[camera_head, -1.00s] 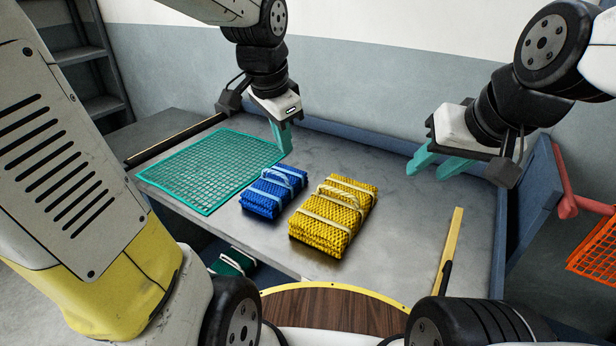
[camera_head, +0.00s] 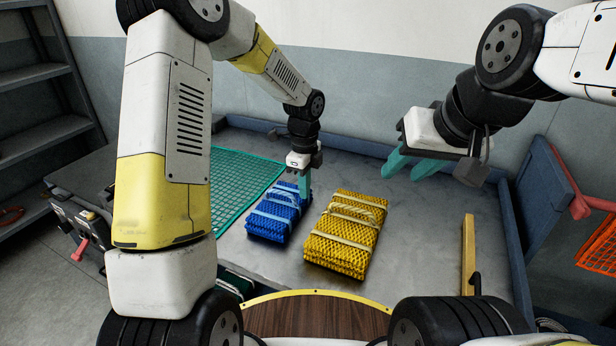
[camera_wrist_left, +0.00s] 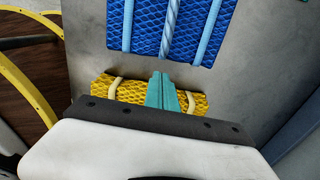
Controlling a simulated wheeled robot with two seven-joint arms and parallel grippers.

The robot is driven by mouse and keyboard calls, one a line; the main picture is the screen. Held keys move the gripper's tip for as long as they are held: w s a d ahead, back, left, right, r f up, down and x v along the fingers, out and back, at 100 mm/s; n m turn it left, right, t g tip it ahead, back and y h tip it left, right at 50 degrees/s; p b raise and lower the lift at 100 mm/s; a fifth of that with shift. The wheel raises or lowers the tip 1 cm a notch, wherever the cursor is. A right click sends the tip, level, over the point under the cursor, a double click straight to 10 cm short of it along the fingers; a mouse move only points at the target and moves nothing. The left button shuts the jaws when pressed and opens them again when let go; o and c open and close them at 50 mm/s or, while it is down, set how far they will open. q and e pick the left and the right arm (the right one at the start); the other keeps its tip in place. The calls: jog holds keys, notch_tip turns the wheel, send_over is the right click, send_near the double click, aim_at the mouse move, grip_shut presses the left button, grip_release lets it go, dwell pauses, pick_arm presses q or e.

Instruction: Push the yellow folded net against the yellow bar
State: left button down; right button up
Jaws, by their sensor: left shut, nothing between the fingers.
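The yellow folded net (camera_head: 347,236), tied with pale straps, lies flat on the grey table. The yellow bar (camera_head: 468,250) lies to its right, with bare table between them. My left gripper (camera_head: 304,192) is shut and empty, fingers pointing down by the far end of the gap between the blue and yellow nets. In the left wrist view its fingers (camera_wrist_left: 162,80) overlap the yellow net (camera_wrist_left: 130,90); whether they touch it I cannot tell. My right gripper (camera_head: 412,165) is open and empty above the table's far right part.
A blue folded net (camera_head: 275,217) lies just left of the yellow one and also shows in the left wrist view (camera_wrist_left: 150,30). A green mesh (camera_head: 236,180) lies flat further left. A blue-grey rim (camera_head: 350,156) borders the table's back. An orange mesh (camera_head: 598,252) hangs at right.

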pick_arm(q)
notch_tip(320, 180, down, 8)
jog(key=shift+s+r, duration=0.1)
jog(key=shift+r, duration=0.1)
jog(key=d, duration=0.1)
jog(key=s+d, duration=0.1)
jog(key=shift+d+r, duration=0.25)
jog(key=shift+d, duration=0.05)
jog(key=shift+s+d, duration=0.2)
jog(key=shift+d, duration=0.35)
jog(key=s+d, duration=0.3)
jog(key=d, duration=0.4)
jog(key=s+d, duration=0.3)
jog(key=d, duration=0.4)
jog(key=s+d, duration=0.3)
jog(key=d, duration=0.4)
jog(key=shift+d, duration=0.25)
